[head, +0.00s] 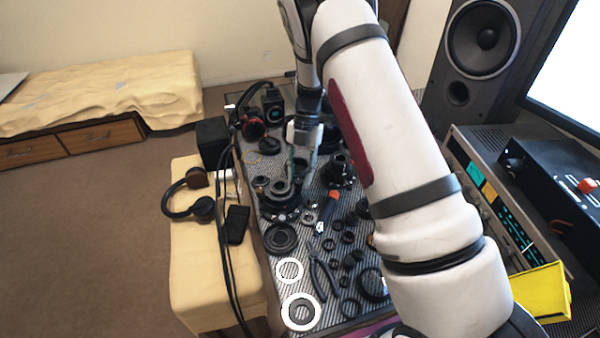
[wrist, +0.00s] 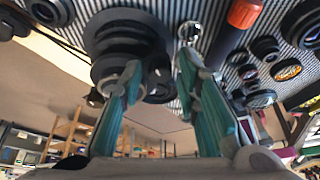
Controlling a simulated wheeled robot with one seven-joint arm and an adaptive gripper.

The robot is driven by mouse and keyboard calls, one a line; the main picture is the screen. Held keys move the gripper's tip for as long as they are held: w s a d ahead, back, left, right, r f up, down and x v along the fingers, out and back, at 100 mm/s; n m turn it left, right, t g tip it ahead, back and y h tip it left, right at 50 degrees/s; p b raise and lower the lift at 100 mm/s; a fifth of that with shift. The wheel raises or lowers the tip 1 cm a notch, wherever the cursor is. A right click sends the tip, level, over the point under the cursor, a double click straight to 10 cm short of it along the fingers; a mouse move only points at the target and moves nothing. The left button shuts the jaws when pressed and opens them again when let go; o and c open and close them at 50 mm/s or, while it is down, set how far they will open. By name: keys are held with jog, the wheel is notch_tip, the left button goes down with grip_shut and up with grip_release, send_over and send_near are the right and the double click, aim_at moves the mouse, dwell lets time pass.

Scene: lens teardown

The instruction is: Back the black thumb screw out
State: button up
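My gripper (head: 296,178) points down over a stepped black lens part (head: 275,203) on the striped bench top. In the wrist view my gripper's two teal fingers (wrist: 160,65) stand apart with a clear gap between them. The same lens part (wrist: 125,40) is beyond the left finger, which overlaps it; I cannot tell whether they touch. A small round black part (wrist: 158,88) shows in the gap. I cannot single out the black thumb screw for certain; it may be hidden by the fingers or too small to tell.
Black rings, lens parts and an orange-tipped tool (head: 331,200) crowd the bench to the right. Pliers (head: 322,277) and white rings (head: 300,312) lie nearer. Headphones (head: 190,195) rest on the cream bench at left. A yellow bin (head: 540,290) is at lower right.

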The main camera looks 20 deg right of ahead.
dwell(0.5)
jog(key=m, duration=0.2)
jog(key=m+y, duration=0.1)
jog(key=shift+s+d+m+t, duration=0.15)
jog(key=shift+d+m+t, duration=0.1)
jog(key=shift+m+t, duration=0.15)
jog(key=m, duration=0.2)
jog(key=m+t, duration=0.1)
jog(key=m, duration=0.1)
jog(key=shift+s+t+y, duration=0.2)
jog(key=shift+t+y, duration=0.1)
jog(key=v, duration=1.4)
jog(key=w+r+m+t, duration=1.1)
jog(key=w+r, duration=0.2)
jog(key=shift+w+r+t+p, duration=0.2)
jog(key=shift+r+t+p, duration=0.1)
jog(key=shift+r+p, duration=0.1)
